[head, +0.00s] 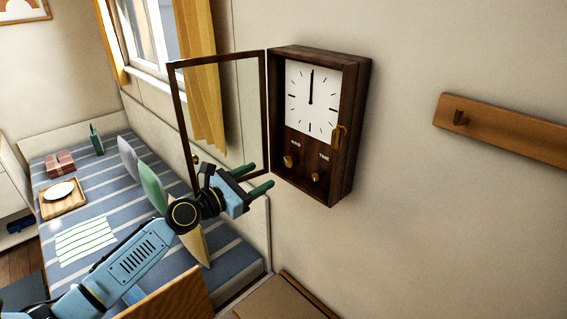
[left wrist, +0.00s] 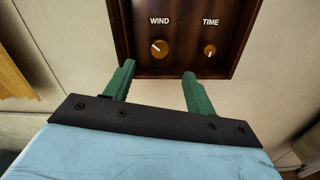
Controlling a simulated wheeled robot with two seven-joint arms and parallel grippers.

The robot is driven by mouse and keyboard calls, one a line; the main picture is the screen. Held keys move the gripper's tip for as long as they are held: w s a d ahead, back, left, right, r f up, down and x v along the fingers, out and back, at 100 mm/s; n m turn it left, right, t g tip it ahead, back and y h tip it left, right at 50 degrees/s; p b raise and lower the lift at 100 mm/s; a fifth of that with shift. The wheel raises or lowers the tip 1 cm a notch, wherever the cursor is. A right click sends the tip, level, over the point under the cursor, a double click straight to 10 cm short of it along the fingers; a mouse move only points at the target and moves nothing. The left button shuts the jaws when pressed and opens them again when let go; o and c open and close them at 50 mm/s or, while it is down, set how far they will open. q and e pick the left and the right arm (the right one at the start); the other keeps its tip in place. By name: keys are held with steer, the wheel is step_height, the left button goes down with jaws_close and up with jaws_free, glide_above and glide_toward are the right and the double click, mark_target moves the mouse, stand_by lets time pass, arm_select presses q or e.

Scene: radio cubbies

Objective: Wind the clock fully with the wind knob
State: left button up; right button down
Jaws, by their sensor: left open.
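The clock (head: 338,95) is a dark wooden wall case with a white dial, and both hands point to twelve. Its glass door (head: 222,120) stands open to the left. The wind knob (head: 290,161) is a round brass knob at the lower left of the face, labelled WIND; it also shows in the left wrist view (left wrist: 159,48). The smaller time knob (head: 315,177) sits to its right, also in the left wrist view (left wrist: 209,51). My left gripper (head: 257,179) is open and empty, below and left of the wind knob, apart from it. My right gripper is not in view.
A brass latch or key piece (head: 339,136) sits on the case's right edge. A wooden rail with a hook (head: 500,130) is on the wall to the right. A bed (head: 100,200) with pillows and a tray (head: 63,200) lies at left. The wall below the clock is clear.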

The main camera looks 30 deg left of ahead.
mark_target(288, 162)
arm_select(q)
steer(key=b+x, duration=0.1)
steer(key=x, duration=0.8)
steer(key=shift+w+d+f, duration=0.1)
steer(key=shift+w+d, duration=0.05)
steer(key=shift+w, duration=0.15)
steer(key=c, duration=1)
